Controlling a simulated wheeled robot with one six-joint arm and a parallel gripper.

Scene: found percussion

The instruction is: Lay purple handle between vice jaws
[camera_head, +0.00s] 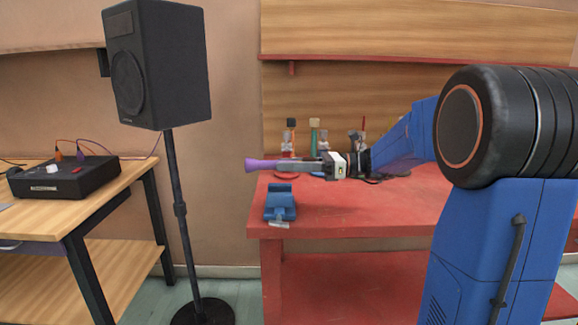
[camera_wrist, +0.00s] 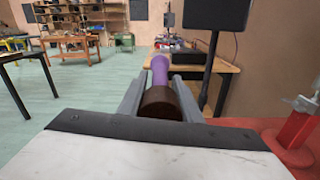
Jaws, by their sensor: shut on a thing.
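The purple handle (camera_head: 262,164) sticks out to the left from my gripper (camera_head: 302,165) in the head view. My gripper is shut on it and holds it roughly level, above the workbench. In the wrist view the purple handle (camera_wrist: 159,70) extends away beyond a dark brown round part (camera_wrist: 161,102), which sits between my two fingers (camera_wrist: 160,97). The blue vice (camera_head: 280,205) is mounted at the left front corner of the red workbench (camera_head: 330,210). The held handle is above and apart from the vice. The gap between the vice jaws is too small to judge.
A black speaker (camera_head: 157,62) on a stand rises left of the workbench. A wooden table (camera_head: 60,208) with a black box (camera_head: 66,178) stands farther left. Several small tools and bottles (camera_head: 314,135) stand along the back of the workbench. The bench front is mostly clear.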

